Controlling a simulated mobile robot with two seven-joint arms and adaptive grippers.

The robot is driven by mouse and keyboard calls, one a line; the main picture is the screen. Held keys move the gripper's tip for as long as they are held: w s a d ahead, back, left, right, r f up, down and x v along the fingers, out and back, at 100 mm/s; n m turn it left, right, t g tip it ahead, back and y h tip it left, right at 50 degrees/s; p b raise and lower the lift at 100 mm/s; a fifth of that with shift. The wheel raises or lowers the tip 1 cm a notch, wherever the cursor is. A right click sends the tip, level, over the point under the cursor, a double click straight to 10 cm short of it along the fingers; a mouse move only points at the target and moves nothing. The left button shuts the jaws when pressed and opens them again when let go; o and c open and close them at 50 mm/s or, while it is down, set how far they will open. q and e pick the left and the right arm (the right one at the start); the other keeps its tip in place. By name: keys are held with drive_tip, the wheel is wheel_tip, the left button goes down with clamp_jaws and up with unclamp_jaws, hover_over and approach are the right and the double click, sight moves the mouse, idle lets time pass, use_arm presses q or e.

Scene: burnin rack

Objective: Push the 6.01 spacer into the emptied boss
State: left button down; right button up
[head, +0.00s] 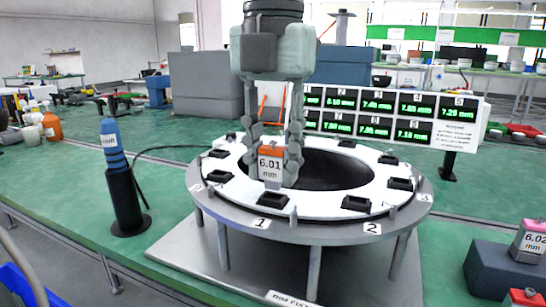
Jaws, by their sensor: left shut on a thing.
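My left gripper (271,165) hangs down from above over the ring-shaped fixture (330,231). It is shut on the 6.01 spacer (270,168), a small block with an orange top and a grey front marked "6.01 mm". The spacer looks upright, over the front left of the white ring. A black boss (272,202) lies just below it, by label 1; I cannot tell whether they touch or whether that boss is empty. More black bosses, such as one by label 2 (356,204), sit around the ring. My right gripper is not in view.
A blue-handled tool (112,145) stands in a black holder at the left. A grey block with the 6.02 spacer (528,241) is at the right edge. A display panel (390,115) with green millimetre readings stands behind the ring.

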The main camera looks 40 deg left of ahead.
sight(273, 141)
use_arm(q)
drive_tip(key=shift+f+b, duration=0.9)
drive_tip(key=shift+f, duration=0.3)
drive_tip(key=c, duration=1.1)
unclamp_jaws()
wheel_tip(273, 141, up, 12)
drive_tip(key=shift+r, duration=0.1)
